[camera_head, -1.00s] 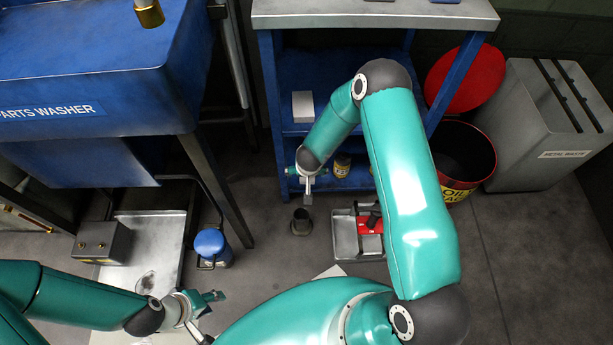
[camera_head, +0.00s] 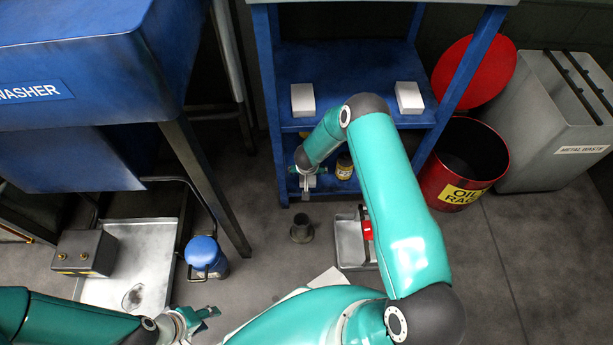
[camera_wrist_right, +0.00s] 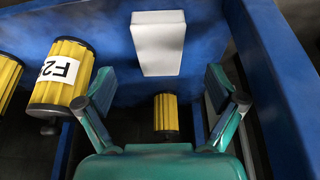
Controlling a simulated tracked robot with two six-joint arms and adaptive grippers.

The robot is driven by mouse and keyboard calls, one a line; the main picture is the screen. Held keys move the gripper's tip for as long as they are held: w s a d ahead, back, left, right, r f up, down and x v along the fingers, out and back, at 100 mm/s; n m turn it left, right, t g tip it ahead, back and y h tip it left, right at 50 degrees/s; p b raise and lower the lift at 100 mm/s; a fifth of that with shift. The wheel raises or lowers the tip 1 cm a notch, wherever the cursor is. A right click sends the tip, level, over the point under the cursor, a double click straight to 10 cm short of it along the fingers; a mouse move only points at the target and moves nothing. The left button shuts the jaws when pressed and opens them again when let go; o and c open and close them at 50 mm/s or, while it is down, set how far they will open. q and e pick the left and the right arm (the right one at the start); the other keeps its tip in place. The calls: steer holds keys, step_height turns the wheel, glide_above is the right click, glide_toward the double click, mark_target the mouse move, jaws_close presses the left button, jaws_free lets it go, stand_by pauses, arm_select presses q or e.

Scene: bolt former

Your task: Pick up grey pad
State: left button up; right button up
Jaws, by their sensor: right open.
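No plainly grey pad shows. Two pale, white to light grey rectangular blocks lie on the blue shelf, the left block (camera_head: 302,100) and the right block (camera_head: 408,97). My right gripper (camera_head: 307,183) is at the front of the shelf unit, below the left block in the picture. In the right wrist view my right gripper (camera_wrist_right: 168,95) is open and empty, its fingers spread wide. A pale block (camera_wrist_right: 158,44) shows ahead, beyond the fingertips and not touched. My left gripper (camera_head: 200,317) is low at the left; its jaw opening is unclear.
Yellow ribbed cylinders stand near the right gripper, one labelled cylinder (camera_wrist_right: 62,76) at left and one cylinder (camera_wrist_right: 166,115) between the fingers in the picture. A blue wall (camera_wrist_right: 262,80) is close at right. A metal tray (camera_head: 352,240), dark cup (camera_head: 301,229) and red bin (camera_head: 462,165) stand on the floor.

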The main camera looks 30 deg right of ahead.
steer(key=b+x, duration=0.2)
steer(key=x, duration=0.4)
steer(key=shift+b, duration=0.3)
steer(key=shift+r, duration=0.1)
steer(key=c, duration=0.9)
